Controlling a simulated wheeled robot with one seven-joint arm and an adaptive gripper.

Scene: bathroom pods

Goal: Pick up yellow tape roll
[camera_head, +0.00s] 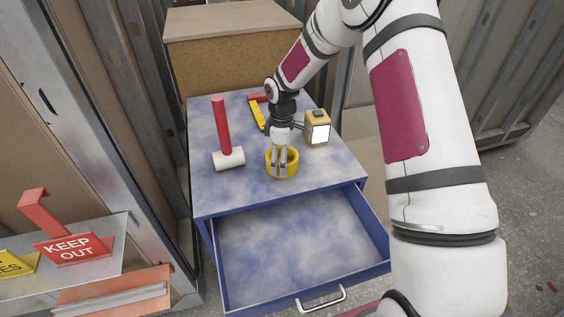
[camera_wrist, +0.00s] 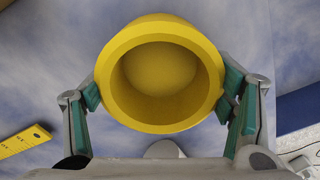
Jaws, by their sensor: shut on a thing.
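The yellow tape roll (camera_head: 271,166) is on or just above the blue cabinet top; I cannot tell whether it touches the surface. My gripper (camera_head: 281,165) points down at it from above. In the wrist view the yellow tape roll (camera_wrist: 112,77) sits between the two green-padded fingers of my gripper (camera_wrist: 160,92), one on each outer side. The gripper is shut on the roll. Its open hole faces the wrist camera, and the inside looks yellow.
On the blue cabinet top (camera_head: 204,190) stand a red-handled mallet (camera_head: 221,127) on the left, a yellow level or ruler (camera_head: 258,114) behind, and a yellow work lamp (camera_head: 313,119) to the right. An open drawer (camera_head: 300,245) juts out in front, empty. A shelf with a KEEP OUT sign (camera_head: 73,249) is at left.

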